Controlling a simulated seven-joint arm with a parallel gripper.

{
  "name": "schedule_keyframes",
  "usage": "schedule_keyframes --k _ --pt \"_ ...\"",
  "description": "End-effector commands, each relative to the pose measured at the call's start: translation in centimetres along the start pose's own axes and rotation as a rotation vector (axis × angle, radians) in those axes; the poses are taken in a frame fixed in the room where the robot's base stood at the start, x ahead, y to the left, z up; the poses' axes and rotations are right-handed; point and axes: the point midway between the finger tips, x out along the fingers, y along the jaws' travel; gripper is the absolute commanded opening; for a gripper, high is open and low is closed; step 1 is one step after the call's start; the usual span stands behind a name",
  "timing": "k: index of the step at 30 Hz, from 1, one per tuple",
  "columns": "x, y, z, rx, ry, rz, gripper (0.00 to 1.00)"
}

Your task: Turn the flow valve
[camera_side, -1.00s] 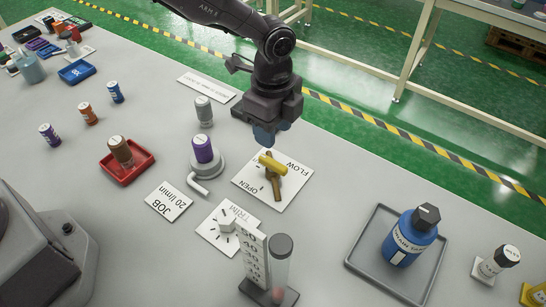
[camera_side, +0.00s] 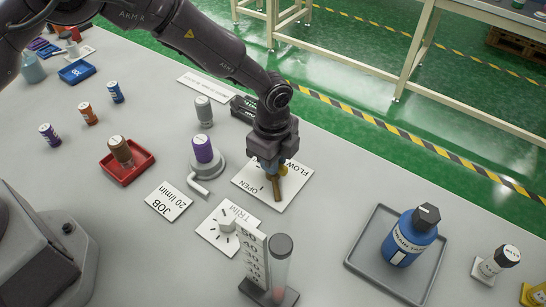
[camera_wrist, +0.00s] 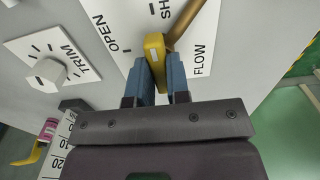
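The flow valve has a yellow handle (camera_wrist: 155,48) on a brown pipe (camera_side: 277,189), over a white card (camera_side: 297,190) marked FLOW, OPEN and a partly hidden SH word. My gripper (camera_wrist: 160,75) is lowered over the valve, pointing down. In the wrist view its two blue fingers lie on either side of the yellow handle, with a narrow gap between them. I cannot tell whether both fingers press on it. In the side view the gripper (camera_side: 270,168) hides most of the handle.
A TRIM knob (camera_side: 228,226) on its card and a clear flow tube (camera_side: 281,262) stand nearby. A blue bottle (camera_side: 408,240) stands in a grey tray (camera_side: 362,262) at right.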

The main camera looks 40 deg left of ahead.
Motion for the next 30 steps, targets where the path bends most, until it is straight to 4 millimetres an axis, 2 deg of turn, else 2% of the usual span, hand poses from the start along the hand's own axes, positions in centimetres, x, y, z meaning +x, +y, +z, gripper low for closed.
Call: schedule_keyframes --k 2,14,20,30 --pt "-0.02 0.00 0.00 0.000 0.000 0.000 0.00" --pt "-0.04 0.00 0.01 -0.054 0.000 0.000 0.00" --pt "-0.05 0.01 0.01 -0.178 0.000 0.001 0.00" --pt "-0.07 0.01 0.02 -0.489 -0.001 0.000 0.00"
